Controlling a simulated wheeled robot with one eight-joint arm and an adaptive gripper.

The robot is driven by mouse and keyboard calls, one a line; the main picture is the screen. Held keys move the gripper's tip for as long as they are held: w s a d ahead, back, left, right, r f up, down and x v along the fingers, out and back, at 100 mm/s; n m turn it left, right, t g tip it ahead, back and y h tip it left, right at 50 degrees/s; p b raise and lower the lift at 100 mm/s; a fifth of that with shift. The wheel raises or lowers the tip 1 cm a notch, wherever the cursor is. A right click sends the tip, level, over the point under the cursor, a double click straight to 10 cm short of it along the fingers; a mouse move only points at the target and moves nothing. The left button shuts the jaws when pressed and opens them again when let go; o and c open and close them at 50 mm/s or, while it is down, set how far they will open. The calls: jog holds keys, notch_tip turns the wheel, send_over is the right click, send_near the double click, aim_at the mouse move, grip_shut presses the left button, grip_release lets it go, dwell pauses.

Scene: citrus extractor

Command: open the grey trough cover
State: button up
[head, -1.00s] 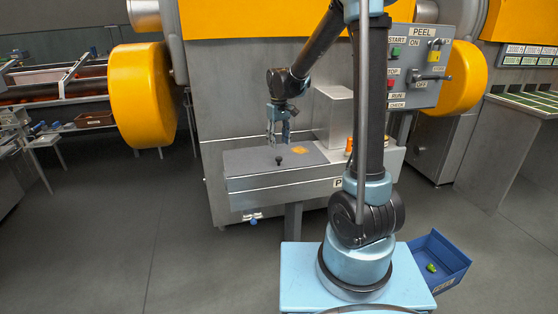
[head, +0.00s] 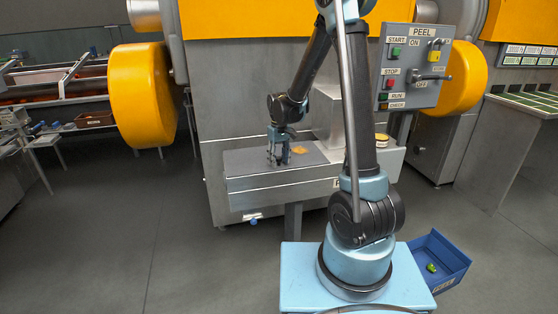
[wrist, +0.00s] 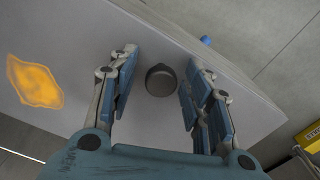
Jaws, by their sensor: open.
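The grey trough cover (head: 240,161) lies flat and closed on top of the metal trough (head: 260,187) at the front of the machine. Its dark round knob (wrist: 160,80) stands up from the cover in the wrist view. My gripper (wrist: 158,88) is open, with one finger on each side of the knob and a visible gap to both. In the head view my gripper (head: 278,160) points down at the cover and hides the knob. An orange stain (wrist: 35,82) marks the cover at the left of the wrist view.
A grey control panel (head: 413,67) with buttons and a lever is on the right. A grey metal housing (head: 327,115) rises behind the cover. A blue bin (head: 440,262) with a green item stands beside my base. The floor at left is clear.

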grip_shut()
jog(key=shift+r, duration=0.1)
